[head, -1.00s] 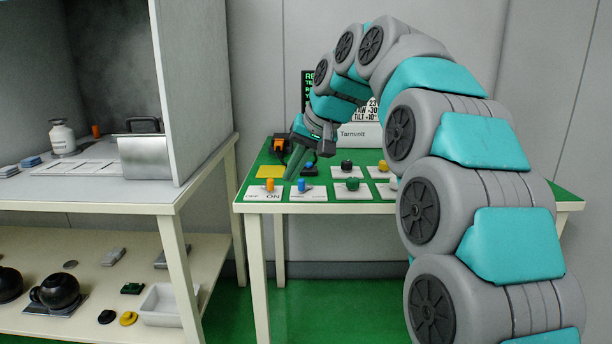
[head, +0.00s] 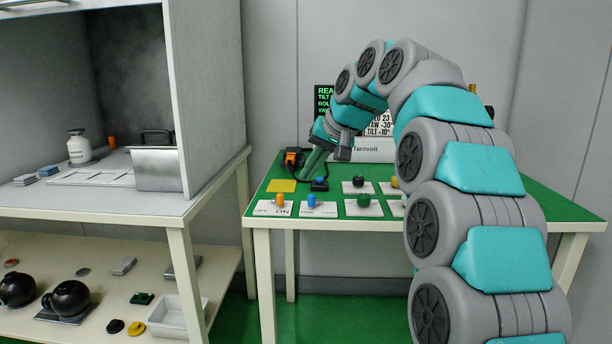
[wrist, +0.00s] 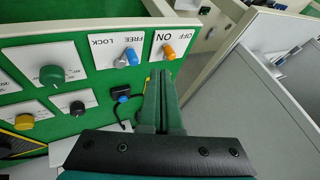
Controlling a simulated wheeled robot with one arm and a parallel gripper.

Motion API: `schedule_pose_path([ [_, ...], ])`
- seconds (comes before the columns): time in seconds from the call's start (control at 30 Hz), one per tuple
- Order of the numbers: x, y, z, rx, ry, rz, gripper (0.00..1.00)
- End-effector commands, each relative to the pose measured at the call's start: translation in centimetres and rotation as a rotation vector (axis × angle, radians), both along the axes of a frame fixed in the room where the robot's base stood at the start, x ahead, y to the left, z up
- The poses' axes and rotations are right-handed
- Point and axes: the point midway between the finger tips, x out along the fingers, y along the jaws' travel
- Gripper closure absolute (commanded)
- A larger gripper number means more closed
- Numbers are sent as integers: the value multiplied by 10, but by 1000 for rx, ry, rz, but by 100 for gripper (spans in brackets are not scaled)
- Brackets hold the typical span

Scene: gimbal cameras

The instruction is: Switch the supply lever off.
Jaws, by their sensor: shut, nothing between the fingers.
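The orange lever (head: 280,200) stands on a white plate marked OFF and ON at the front left corner of the green panel table. In the head view it sits nearer the ON side. It also shows in the wrist view (wrist: 169,52), just beyond my fingertips. My gripper (head: 309,174) is above the table, behind and to the right of the lever and apart from it. Its green fingers (wrist: 160,74) are together with nothing between them.
A blue lever (head: 311,201) on a FREE/LOCK plate is close right of the orange one. Black (head: 358,181) and green (head: 364,199) knobs stand farther right. A small blue-topped black box (head: 320,184) and a yellow pad (head: 282,186) are near the gripper. A shelf bench (head: 175,209) stands left.

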Motion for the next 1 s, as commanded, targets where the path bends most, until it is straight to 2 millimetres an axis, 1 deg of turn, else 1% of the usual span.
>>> schedule_pose_path([
  [0.17, 10, 11, -20, 0, 1, 0, 100],
  [0.4, 27, 29, -54, -1, 2, 0, 100],
  [0.5, 33, 35, -64, 0, 2, 1, 100],
  [0.63, 36, 38, -70, 0, 0, 0, 100],
  [1.0, 36, 39, -70, -1, -1, -1, 100],
])
